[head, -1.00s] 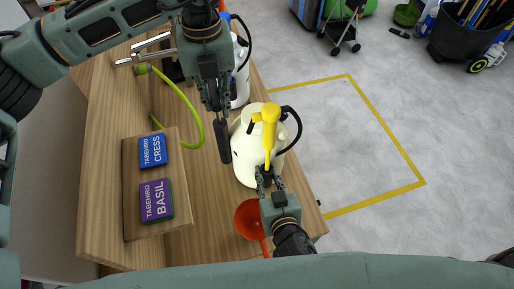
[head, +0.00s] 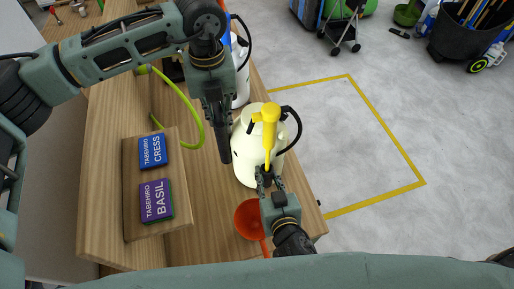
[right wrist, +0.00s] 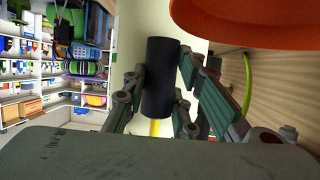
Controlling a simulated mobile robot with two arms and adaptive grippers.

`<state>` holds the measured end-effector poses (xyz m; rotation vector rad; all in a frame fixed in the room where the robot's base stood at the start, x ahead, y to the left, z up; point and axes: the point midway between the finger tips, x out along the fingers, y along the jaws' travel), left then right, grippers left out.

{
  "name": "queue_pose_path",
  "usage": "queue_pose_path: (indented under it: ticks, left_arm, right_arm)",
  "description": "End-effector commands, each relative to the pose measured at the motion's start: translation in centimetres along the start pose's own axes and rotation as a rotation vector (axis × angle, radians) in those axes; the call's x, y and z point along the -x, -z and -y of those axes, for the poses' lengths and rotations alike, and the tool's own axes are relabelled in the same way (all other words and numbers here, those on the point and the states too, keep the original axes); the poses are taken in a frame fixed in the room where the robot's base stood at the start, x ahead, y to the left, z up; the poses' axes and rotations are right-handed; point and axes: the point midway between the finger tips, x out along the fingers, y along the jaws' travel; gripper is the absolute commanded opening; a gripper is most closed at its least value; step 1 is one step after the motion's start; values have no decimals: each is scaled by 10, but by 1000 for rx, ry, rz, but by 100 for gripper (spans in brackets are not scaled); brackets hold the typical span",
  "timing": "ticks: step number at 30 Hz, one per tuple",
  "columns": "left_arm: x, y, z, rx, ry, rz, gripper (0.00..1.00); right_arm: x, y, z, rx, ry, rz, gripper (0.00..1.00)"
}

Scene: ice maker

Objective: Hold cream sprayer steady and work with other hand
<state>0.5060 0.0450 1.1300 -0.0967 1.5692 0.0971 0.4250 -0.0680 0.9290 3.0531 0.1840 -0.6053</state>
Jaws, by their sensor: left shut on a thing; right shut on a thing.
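The cream sprayer (head: 243,163), with a yellow top (head: 267,113) and a black hose, stands upright on the wooden bench. My right gripper (head: 265,181) is at its near side, shut on a black cylindrical grip (right wrist: 160,78) below the yellow part. The grip sits between my fingers in the right wrist view. My left gripper (head: 223,132) points down at the sprayer's left side, shut on a dark, narrow piece. I cannot tell what that piece is or whether it touches the sprayer. The gripper hides part of the sprayer's left edge.
An orange funnel-like thing (head: 248,217) lies close left of my right gripper. A green hose (head: 190,103) runs behind. A white bottle (head: 240,75) stands beyond. The bench's right edge is close to the sprayer.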

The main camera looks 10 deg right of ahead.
Motion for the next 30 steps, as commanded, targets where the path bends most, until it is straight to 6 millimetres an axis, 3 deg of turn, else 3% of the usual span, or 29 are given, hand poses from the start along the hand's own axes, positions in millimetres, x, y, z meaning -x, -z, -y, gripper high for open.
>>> queue_pose_path:
  ticks: [26,30]
  left_arm:
    - [57,-2,1,2,3,7,0]
    - [52,-1,0,2,3,5,0]
  right_arm:
    - [0,-2,-1,5,-1,3,0]
    - [0,-2,-1,5,-1,3,0]
